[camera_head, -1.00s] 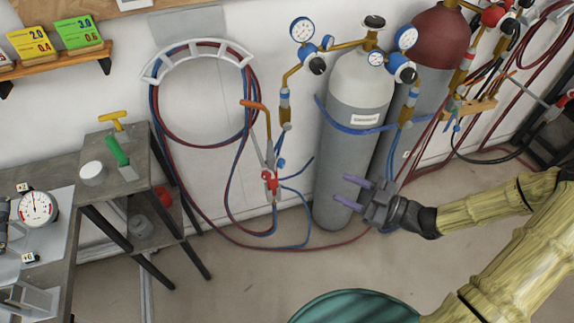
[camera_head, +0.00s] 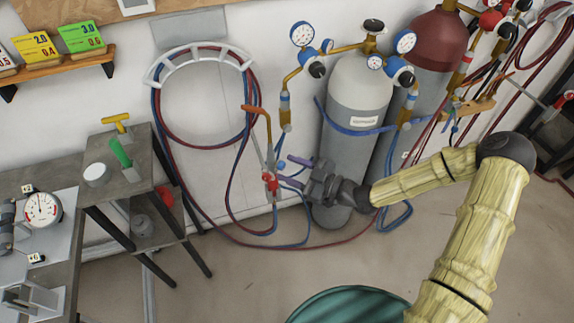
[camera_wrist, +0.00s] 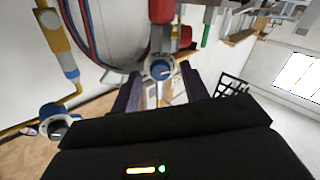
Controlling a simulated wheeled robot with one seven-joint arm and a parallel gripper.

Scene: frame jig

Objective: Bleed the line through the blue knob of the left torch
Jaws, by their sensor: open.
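The left torch hangs upright by the wall, with an orange-brown neck (camera_head: 257,109) and a red knob (camera_head: 269,185) low on it. Its blue knob (camera_head: 281,166) is small in the head view. In the wrist view the blue knob (camera_wrist: 160,69) shows its round face, and the red knob (camera_wrist: 184,37) is above it to the right. My gripper (camera_head: 292,172) is open, its purple fingers pointing left at the torch. In the wrist view the blue knob lies in the gap between my fingertips (camera_wrist: 163,82). I cannot tell whether they touch it.
A grey cylinder (camera_head: 350,175) stands just behind my gripper, with a blue regulator (camera_head: 316,58) above. Red and blue hoses (camera_head: 240,200) loop on the wall and floor beside the torch. A maroon cylinder (camera_head: 440,40) is further right. A grey bench (camera_head: 105,205) stands at left.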

